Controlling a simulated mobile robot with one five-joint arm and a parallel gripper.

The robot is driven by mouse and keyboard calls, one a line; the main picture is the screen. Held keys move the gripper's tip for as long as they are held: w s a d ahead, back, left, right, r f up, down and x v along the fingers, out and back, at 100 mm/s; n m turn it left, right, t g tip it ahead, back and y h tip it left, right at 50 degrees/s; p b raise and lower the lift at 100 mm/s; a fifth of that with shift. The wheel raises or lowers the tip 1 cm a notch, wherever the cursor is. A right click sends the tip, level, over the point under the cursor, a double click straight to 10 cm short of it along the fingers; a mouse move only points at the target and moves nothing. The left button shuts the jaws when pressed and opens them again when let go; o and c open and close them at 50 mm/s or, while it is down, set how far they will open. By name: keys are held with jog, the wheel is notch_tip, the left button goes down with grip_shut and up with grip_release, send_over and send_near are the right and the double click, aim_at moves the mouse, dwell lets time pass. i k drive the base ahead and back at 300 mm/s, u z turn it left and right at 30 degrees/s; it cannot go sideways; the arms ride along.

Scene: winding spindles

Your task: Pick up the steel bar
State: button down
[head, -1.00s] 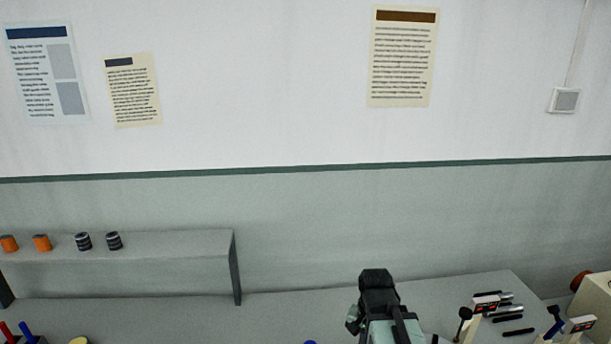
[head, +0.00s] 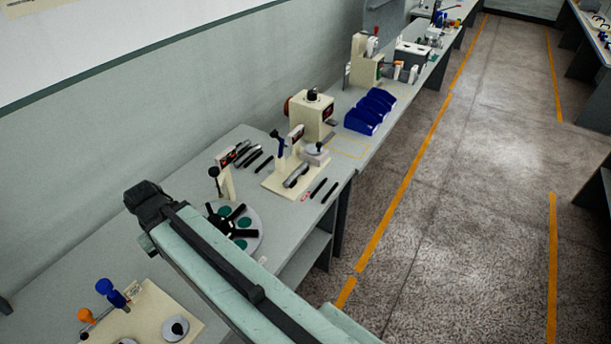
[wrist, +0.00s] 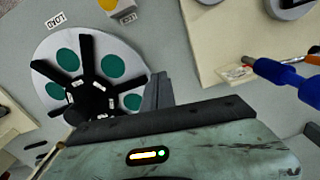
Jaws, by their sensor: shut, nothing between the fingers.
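Several thin bars (head: 247,157), some silvery and some black, lie on the grey bench in the head view, behind a cream upright device. A silvery piece (head: 296,177) sits on the cream base in front of them. I cannot tell which one is the steel bar. My gripper (wrist: 158,88) is shut and empty in the wrist view, above the bench between a round plate and a cream board. None of the bars can be made out clearly in the wrist view. In the head view my arm hides the gripper.
The round plate (head: 252,242) has black spokes and green discs; it also shows in the wrist view (wrist: 40,72). A cream board (head: 190,325) with blue and orange knobs is at the lower left. Blue bins (head: 368,112) stand farther along. The floor (head: 450,230) is clear.

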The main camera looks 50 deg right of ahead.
aim_at(306, 163)
jog(key=z, duration=0.4)
jog(key=k, duration=1.15)
jog(key=z, duration=0.45)
jog(key=i, duration=1.1)
jog(key=z, duration=1.95)
jog(key=k, duration=1.3)
jog(key=u, duration=1.1)
jog(key=i, duration=0.9)
